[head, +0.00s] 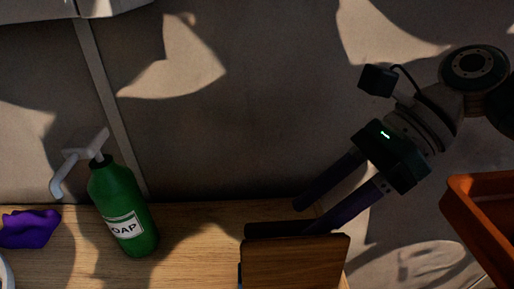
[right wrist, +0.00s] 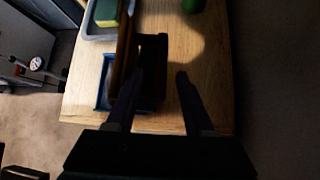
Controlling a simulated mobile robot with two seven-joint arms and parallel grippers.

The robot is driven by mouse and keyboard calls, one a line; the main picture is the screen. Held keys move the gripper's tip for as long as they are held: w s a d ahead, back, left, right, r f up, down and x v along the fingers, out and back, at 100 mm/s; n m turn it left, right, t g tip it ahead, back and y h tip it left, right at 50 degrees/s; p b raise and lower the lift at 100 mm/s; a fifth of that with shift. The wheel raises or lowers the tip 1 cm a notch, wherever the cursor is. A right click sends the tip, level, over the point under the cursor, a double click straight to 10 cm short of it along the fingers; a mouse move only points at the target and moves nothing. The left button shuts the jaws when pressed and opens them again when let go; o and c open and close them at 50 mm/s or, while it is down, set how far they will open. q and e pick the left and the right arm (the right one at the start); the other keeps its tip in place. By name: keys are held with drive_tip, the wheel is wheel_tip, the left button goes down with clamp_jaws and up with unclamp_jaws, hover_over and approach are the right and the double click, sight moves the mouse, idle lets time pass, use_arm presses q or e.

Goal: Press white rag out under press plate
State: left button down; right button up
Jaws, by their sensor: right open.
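A wooden board (head: 295,262) stands at the front right of the wooden table, with a dark plate-like piece (head: 270,229) behind its top edge. These look like parts of the press. In the right wrist view the dark piece (right wrist: 153,55) stands beside the board, above a blue frame or tray (right wrist: 102,88). My right gripper (head: 308,217) is open, its fingers pointing down at the dark piece. In the right wrist view (right wrist: 158,74) the dark piece is near the left finger; whether they touch I cannot tell. I see no white rag. My left gripper is out of view.
An orange container (head: 485,215) is at the right. A grey tray (right wrist: 88,30) holds a sponge (right wrist: 107,12). A gauge (right wrist: 37,63) is off the table.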

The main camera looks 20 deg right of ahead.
drive_tip(key=shift+x, duration=0.8)
drive_tip(key=shift+d, duration=0.1)
clamp_jaws()
idle(0.8)
